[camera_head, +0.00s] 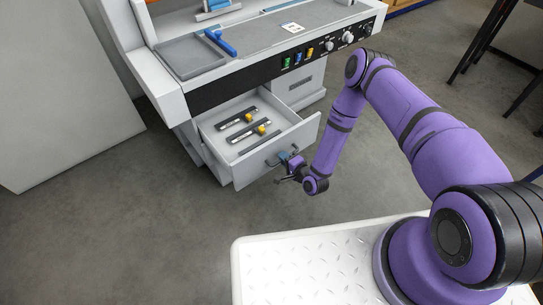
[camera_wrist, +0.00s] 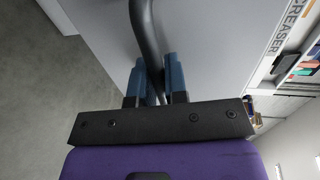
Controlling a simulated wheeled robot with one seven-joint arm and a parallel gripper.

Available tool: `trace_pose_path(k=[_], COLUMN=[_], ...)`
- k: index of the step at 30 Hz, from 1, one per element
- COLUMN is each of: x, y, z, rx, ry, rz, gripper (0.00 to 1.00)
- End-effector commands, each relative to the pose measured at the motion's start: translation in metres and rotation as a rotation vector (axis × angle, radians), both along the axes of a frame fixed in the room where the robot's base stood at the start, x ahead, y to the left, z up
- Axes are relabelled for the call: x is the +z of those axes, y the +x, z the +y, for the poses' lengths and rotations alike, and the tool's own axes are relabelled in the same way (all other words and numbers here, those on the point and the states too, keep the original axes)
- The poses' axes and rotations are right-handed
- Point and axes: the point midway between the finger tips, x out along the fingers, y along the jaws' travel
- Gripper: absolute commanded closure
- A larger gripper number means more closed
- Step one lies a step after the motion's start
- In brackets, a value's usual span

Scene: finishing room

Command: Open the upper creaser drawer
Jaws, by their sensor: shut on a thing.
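The upper creaser drawer (camera_head: 258,150) is pulled out from the white creaser machine (camera_head: 160,85). Its inside shows, with dark bars bearing yellow parts (camera_head: 262,130) lying on its floor. My gripper (camera_head: 288,168) is at the drawer's front panel, at its handle. In the wrist view the dark curved handle (camera_wrist: 147,35) runs down between the two blue fingertips of my gripper (camera_wrist: 160,82), which are shut on it. In the head view the handle is partly hidden by my gripper.
A white panel (camera_head: 65,100) stands at the left. The grey floor (camera_head: 130,220) in front of the drawer is clear. A dark-legged table (camera_head: 480,45) stands at the upper right.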

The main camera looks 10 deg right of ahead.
Motion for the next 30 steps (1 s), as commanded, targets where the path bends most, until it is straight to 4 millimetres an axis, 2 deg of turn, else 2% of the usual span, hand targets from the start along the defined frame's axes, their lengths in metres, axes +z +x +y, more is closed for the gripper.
trace_pose_path(k=[4,12,27,28,30], x=[0.000,0.000,0.000,0.000,0.000], y=[-0.021,-0.044,-0.049,-0.049,-0.049], z=[-0.018,-0.033,-0.037,-0.037,-0.037], rx=[-0.003,0.001,0.001,0.001,0.001], ry=[0.001,0.001,0.001,0.001,0.001], rz=[0.004,0.001,0.001,0.001,0.001], gripper=[1.00,1.00,1.00,0.82,0.66])
